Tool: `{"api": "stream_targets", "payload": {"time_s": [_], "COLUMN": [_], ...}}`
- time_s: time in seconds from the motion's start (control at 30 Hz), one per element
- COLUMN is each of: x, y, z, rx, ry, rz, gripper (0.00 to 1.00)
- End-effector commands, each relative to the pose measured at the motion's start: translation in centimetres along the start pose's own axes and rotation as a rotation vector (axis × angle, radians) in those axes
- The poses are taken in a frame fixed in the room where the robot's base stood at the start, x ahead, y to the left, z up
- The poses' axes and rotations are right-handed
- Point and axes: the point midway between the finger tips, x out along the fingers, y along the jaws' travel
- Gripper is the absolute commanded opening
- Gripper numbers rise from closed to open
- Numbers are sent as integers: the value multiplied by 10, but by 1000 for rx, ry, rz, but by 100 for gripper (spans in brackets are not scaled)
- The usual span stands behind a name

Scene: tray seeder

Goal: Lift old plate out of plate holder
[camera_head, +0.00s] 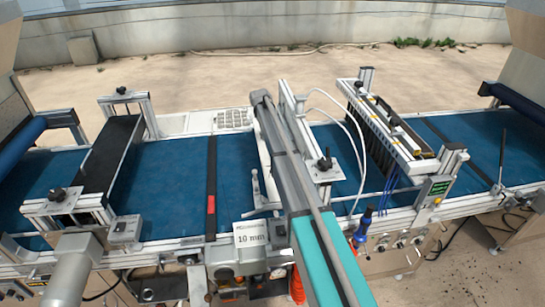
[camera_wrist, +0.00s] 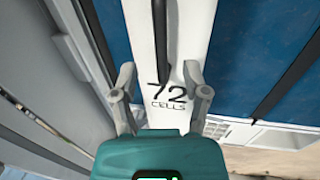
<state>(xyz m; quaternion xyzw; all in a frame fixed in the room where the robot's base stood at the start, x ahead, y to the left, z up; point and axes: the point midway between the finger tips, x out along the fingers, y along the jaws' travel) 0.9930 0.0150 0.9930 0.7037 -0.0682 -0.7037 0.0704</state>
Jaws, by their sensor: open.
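In the wrist view a long white plate (camera_wrist: 202,35) runs up the middle, marked "72 CELLS" in black. A dark handle-like bar (camera_wrist: 161,40) lies along its middle. My gripper (camera_wrist: 159,72) is open, with one finger on either side of the bar and the lettering. I cannot tell whether the fingers touch the plate. The plate's near end is hidden by the teal gripper body. The plate holder cannot be made out apart from the plate. In the head view neither the plate nor my gripper can be clearly picked out.
A blue conveyor (camera_head: 173,175) runs across the head view. A white celled tray (camera_head: 236,117) lies at its back edge. A seeder head (camera_head: 392,130) with blue tubes bridges the belt at right. A dark-topped bridge (camera_head: 108,152) stands at left. A "10 mm" sign (camera_head: 251,233) stands in front.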

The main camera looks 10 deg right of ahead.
Motion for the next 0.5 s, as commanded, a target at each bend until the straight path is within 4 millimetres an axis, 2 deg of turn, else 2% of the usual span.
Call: {"api": "stream_targets", "payload": {"time_s": [0.5], "x": [5], "y": [-1], "z": [0], "rx": [0], "ry": [0], "rz": [0], "gripper": [60]}}
